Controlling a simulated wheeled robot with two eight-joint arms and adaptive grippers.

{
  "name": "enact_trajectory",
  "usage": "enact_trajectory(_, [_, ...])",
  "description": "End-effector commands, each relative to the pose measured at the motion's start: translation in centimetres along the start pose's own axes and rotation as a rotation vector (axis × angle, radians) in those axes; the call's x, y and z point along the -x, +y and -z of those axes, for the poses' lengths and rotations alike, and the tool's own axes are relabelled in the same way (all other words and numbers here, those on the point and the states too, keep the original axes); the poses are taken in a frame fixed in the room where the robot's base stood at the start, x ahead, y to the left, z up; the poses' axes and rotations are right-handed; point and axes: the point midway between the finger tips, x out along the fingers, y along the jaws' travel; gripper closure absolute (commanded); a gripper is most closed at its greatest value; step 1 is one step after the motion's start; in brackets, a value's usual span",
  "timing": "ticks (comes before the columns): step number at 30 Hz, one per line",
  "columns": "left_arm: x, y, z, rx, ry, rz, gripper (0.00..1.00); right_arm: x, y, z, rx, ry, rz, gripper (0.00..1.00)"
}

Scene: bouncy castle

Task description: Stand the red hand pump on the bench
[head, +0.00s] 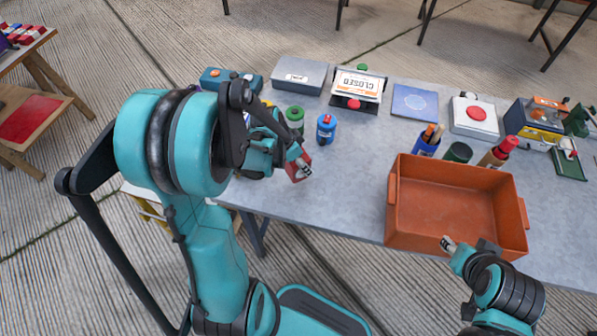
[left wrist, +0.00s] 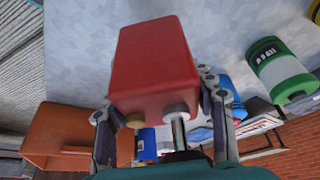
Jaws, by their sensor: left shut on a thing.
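The red hand pump (left wrist: 158,65) is a red block with a brass knob and a pale knob with a metal rod at one end. It fills the middle of the left wrist view, between the two fingers of my left gripper (head: 303,160). In the head view the pump (head: 296,173) is partly hidden by the gripper, near the front left of the grey bench (head: 350,195). I cannot tell whether it touches the bench. My right gripper (head: 450,243) is at the front wall of the orange crate, its fingers too small to judge.
An orange crate (head: 393,205) stands on the bench's front right. A blue bottle (head: 326,129) and a green-and-white canister (head: 295,120) are behind the pump. A grey box (head: 299,75), a sign (head: 358,86) and several items line the back. Bench is bare between pump and crate.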

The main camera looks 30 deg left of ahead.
Motion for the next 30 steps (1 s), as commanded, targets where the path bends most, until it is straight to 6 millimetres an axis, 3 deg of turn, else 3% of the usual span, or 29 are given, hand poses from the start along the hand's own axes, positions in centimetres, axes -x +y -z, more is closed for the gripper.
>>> enact_trajectory(8, [-1.1, -1.3, -1.2, 0.0, 0.002, -0.001, 0.95, -0.7, 0.0, -0.5, 0.0, 0.0, 0.0, 0.6])
enact_trajectory(15, [-4.3, -1.3, -2.5, 0.0, 0.001, 0.0, 0.95, -2.1, 0.0, -1.5, 0.0, 0.0, 0.0, 0.6])
enact_trajectory(26, [-4.5, -1.3, -2.6, 0.0, 0.001, 0.0, 0.95, -2.3, 0.0, -1.6, 0.0, 0.0, 0.0, 0.6])
enact_trajectory(27, [-4.6, -1.3, -2.6, 0.0, 0.001, 0.0, 0.43, -2.3, 0.0, -1.6, 0.0, 0.0, 0.0, 0.6])
enact_trajectory(29, [-4.5, -1.3, -2.6, 0.0, 0.001, 0.0, 0.27, -2.2, 0.0, -1.6, 0.0, 0.0, 0.0, 0.6])
enact_trajectory(30, [-4.5, -1.3, -2.6, 0.0, 0.001, 0.0, 0.25, -2.2, 0.0, -1.6, 0.0, 0.0, 0.0, 0.6])
